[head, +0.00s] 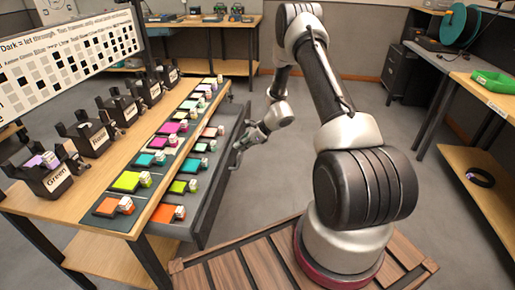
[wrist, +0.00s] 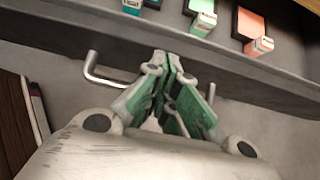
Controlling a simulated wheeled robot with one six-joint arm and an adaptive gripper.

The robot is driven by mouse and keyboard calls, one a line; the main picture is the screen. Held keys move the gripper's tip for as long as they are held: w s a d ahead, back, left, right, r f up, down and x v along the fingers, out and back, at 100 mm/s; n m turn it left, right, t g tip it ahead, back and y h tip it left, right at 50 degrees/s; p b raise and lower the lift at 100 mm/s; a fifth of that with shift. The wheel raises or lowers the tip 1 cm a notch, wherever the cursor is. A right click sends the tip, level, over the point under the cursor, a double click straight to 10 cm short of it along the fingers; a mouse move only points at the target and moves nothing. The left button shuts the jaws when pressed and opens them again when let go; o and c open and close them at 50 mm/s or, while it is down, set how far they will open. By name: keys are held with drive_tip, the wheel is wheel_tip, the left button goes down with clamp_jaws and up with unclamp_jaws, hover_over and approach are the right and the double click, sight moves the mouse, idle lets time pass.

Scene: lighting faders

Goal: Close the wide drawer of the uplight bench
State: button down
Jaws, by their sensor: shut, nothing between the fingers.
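The uplight bench (head: 105,165) is a wooden-topped table at the left of the head view. Its wide grey drawer (head: 213,196) stands pulled out on the bench's right side, with coloured tiles and small labelled blocks inside. In the wrist view the drawer front (wrist: 225,72) crosses the upper picture, with a metal bar handle (wrist: 92,68) on it. My gripper (head: 240,148) is beside the outer face of the drawer. In the wrist view its green-padded fingers (wrist: 168,60) are shut and empty, in front of the handle's middle. I cannot tell whether they touch it.
Several black lamp boxes (head: 90,138) and a row of coloured tiles (head: 145,160) stand on the bench top. A slatted wooden platform (head: 235,268) lies below my arm. A side table with a green tray (head: 494,82) is at right. Grey floor (head: 240,195) is clear beside the drawer.

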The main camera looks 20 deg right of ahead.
drive_tip(key=w+a, duration=0.2)
drive_tip(key=a, duration=0.2)
drive_tip(key=w+a, duration=0.6)
drive_tip(key=a, duration=0.1)
drive_tip(key=shift+a, duration=0.3)
